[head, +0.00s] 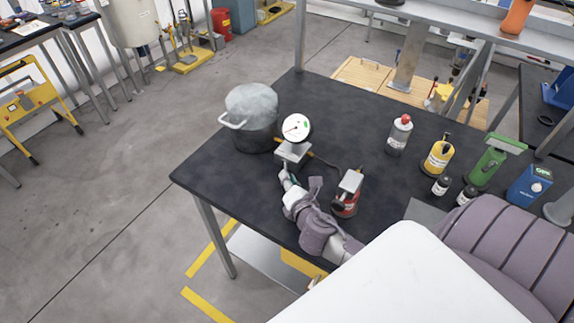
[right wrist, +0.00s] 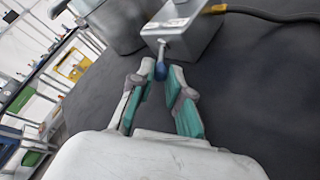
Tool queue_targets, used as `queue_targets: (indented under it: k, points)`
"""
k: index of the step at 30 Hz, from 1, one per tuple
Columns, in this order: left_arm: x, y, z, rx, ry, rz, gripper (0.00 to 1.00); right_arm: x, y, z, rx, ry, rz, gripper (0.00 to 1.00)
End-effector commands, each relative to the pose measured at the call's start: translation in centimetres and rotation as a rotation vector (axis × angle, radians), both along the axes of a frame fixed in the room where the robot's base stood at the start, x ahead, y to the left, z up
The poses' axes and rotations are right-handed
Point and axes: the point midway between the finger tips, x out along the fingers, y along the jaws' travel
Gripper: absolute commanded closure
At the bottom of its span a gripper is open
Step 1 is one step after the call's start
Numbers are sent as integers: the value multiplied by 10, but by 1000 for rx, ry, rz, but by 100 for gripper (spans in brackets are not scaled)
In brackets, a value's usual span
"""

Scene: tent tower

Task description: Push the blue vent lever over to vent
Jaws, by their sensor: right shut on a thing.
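The blue vent lever (right wrist: 161,71) hangs off the near side of a grey metal valve box (right wrist: 186,25), on a short pale stem. The valve box also shows in the head view (head: 293,151), below a round white gauge (head: 296,127). My right gripper (right wrist: 163,70) has teal-padded fingers shut on the lever's blue tip, one finger on each side. In the head view my right gripper (head: 285,172) is at the near side of the box, and the lever is too small and covered to make out there. My left gripper is not in view.
A grey pot (head: 251,120) stands left of the valve box. A red can with a grey top (head: 346,194) stands close to my right forearm. A hose runs from the box. Bottles and a green container (head: 487,165) stand at the right. The dark tabletop (head: 340,120) is clear behind the gauge.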

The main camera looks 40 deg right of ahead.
Motion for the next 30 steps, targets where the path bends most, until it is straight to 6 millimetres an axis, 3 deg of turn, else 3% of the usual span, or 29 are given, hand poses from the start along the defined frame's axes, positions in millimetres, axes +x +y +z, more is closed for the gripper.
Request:
queue_targets:
  k: [2, 3, 5, 17, 30]
  points:
    - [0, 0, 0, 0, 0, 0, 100, 0, 0, -1, 0, 1, -1, 100]
    - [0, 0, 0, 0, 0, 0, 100, 0, 0, -1, 0, 2, -1, 82]
    - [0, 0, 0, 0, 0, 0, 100, 0, 0, -1, -1, 2, -1, 72]
    - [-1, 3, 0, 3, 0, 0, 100, -7, 3, 1, -1, 2, -1, 72]
    - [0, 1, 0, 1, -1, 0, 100, -85, 28, 24, 1, 4, -3, 72]
